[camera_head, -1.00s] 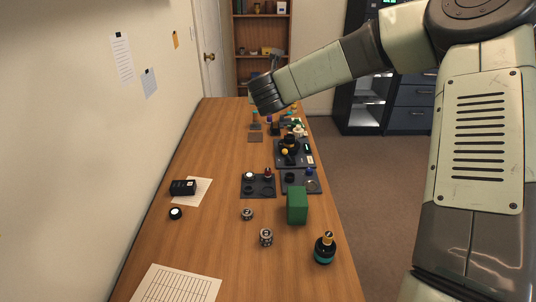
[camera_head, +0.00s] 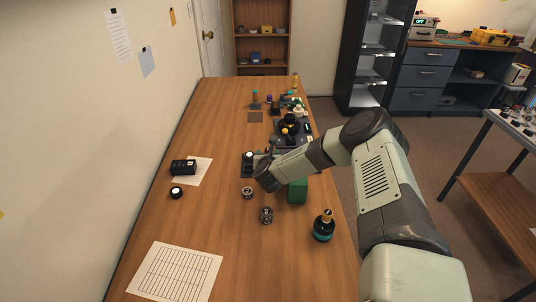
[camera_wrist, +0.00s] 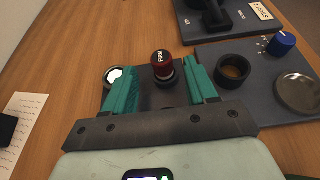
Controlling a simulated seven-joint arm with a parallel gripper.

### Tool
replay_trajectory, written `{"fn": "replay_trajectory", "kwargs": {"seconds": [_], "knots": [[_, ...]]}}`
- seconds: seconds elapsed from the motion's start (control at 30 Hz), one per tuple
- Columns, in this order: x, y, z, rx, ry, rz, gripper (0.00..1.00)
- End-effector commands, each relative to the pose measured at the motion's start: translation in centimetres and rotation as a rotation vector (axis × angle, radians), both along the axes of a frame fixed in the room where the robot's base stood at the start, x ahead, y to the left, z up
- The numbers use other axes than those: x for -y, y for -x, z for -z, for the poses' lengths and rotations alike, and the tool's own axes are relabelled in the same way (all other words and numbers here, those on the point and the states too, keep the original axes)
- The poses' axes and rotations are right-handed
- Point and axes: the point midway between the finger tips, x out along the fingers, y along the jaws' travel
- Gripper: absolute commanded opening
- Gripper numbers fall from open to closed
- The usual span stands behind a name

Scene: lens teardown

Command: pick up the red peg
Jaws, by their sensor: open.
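The red peg (camera_wrist: 162,62) stands upright in the dark tray (camera_wrist: 152,98) in the wrist view, with a dark red knob, a black labelled top and a dark ring below. My gripper (camera_wrist: 162,76) is open and empty, with one teal finger to the left of the peg and one to the right. The peg shows between the fingertips, apart from both; I cannot tell how far below them it sits. In the head view my forearm and wrist cover the peg.
Left of the fingers is a white-topped black cap (camera_wrist: 115,75). Close on the right are a black ring (camera_wrist: 232,70), a lens disc (camera_wrist: 300,93) and a blue knob (camera_wrist: 283,43). A green block (camera_head: 298,191) and a dark bottle (camera_head: 324,226) stand nearer on the table.

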Motion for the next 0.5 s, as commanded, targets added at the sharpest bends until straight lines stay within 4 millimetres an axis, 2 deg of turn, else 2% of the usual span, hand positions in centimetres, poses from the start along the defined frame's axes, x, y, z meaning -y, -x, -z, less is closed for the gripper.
{"fn": "replay_trajectory", "kwargs": {"seconds": [0.23, 0.5], "knots": [[0.1, -1.5, 0.6, -0.001, 0.0, 0.0, 0.57], [0.3, -4.6, 1.9, 0.0, 0.001, 0.001, 0.57]]}}
